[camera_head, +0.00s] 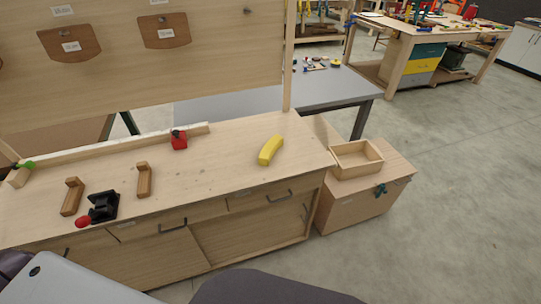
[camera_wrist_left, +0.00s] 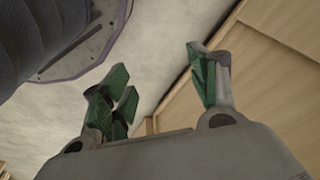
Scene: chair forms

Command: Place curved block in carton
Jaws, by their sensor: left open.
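The yellow curved block (camera_head: 270,150) lies on the wooden workbench (camera_head: 225,160), near its right end. The shallow box looks empty. My left gripper (camera_wrist_left: 158,75) shows in the left wrist view, with green-padded fingers spread apart and nothing between them. It is near wooden panels and away from the block. My right gripper is in neither view.
Two wooden pieces (camera_head: 143,180), a black tool with a red knob (camera_head: 103,207) and a red item (camera_head: 179,140) lie on the bench's left part. A small dark green item (camera_head: 380,190) is at the carton's front. A grey table (camera_head: 335,88) stands behind. Floor at right is clear.

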